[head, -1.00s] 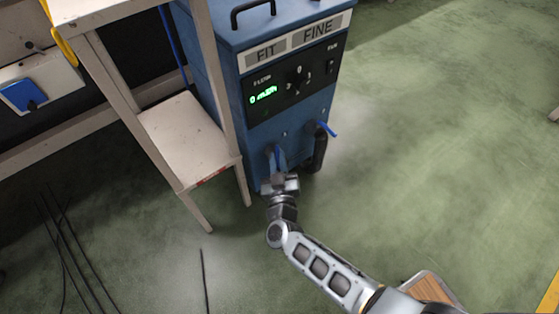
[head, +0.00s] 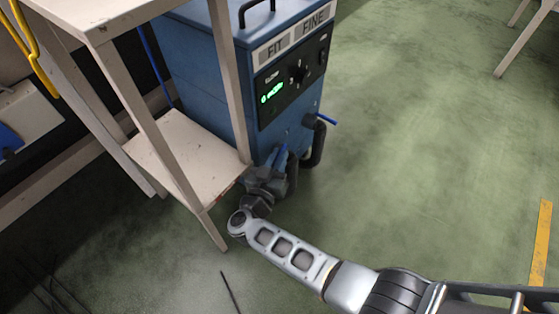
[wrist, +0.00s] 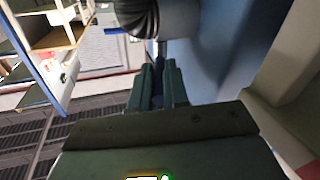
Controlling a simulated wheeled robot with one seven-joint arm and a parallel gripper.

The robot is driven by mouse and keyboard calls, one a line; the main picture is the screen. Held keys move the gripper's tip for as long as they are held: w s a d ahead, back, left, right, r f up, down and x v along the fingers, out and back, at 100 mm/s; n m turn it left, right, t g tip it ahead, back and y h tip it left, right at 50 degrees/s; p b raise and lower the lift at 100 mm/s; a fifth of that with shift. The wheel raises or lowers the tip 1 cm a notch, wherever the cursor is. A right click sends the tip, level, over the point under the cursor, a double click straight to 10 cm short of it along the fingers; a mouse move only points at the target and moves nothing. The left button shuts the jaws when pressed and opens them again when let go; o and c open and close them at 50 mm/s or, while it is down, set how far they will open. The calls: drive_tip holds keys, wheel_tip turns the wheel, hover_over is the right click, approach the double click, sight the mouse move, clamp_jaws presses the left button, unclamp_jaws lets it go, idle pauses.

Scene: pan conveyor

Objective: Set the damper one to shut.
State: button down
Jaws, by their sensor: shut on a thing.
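A blue cabinet (head: 196,68) has two dampers with blue levers low on its front. The left lever (head: 281,154) stands steeply up beside my gripper; the right lever (head: 327,119) points out to the right from a dark pipe. My gripper (head: 272,170) is at the left lever, shut on it, and covers its lower part and most of its pipe. In the wrist view the jaws (wrist: 158,88) are close together with the dark blue lever (wrist: 158,68) between them. No number mark on the dampers can be read.
A pale table with a low shelf (head: 184,160) stands close left of the cabinet, its front leg near my wrist. A dark corrugated hose (wrist: 136,17) is just beyond the jaws.

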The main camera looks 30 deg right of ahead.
drive_tip(key=shift+w+a+m, duration=0.1)
drive_tip(key=shift+m, duration=0.2)
drive_tip(key=c, duration=1.1)
unclamp_jaws()
drive_tip(key=p+v, duration=0.1)
drive_tip(key=v, duration=0.6)
drive_tip(key=shift+a+p, duration=0.3)
drive_tip(key=shift+a, duration=0.05)
drive_tip(key=shift+c, duration=0.4)
